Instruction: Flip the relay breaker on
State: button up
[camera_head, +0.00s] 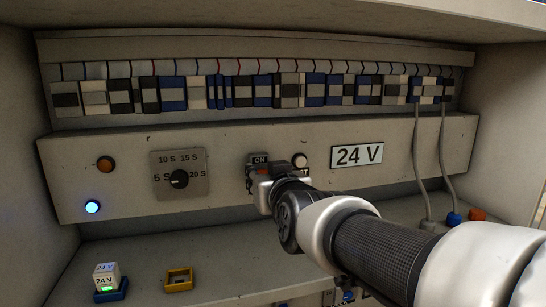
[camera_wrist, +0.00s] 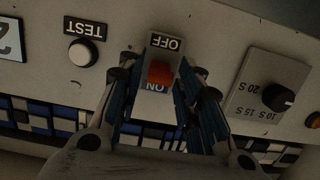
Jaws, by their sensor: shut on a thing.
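The relay breaker (camera_head: 258,159) is a small grey block on the panel front, with its ON label at the top in the head view. The wrist view shows the breaker plate (camera_wrist: 166,43) upside down, with OFF at the top and ON at the bottom. The lower part of the breaker is hidden by my gripper in the head view.
A timer dial (camera_head: 179,179), an orange lamp (camera_head: 105,163) and a lit blue lamp (camera_head: 92,207) are to the left. A TEST button (camera_wrist: 83,52) and a 24 V sign (camera_head: 357,156) are to the right. Terminal blocks (camera_head: 172,93) run above. Two grey cables (camera_head: 417,150) hang at right.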

jog(key=r+g+p, duration=0.1)
jog(key=p, duration=0.2)
jog(key=shift+p, duration=0.3)
jog(key=shift+f+g+p, duration=0.15)
jog(key=shift+g+p, duration=0.15)
jog(key=shift+p, duration=0.75)
jog(key=o, duration=1.1)
jog(key=shift+f+b, duration=0.2)
jog(key=shift+b, duration=0.35)
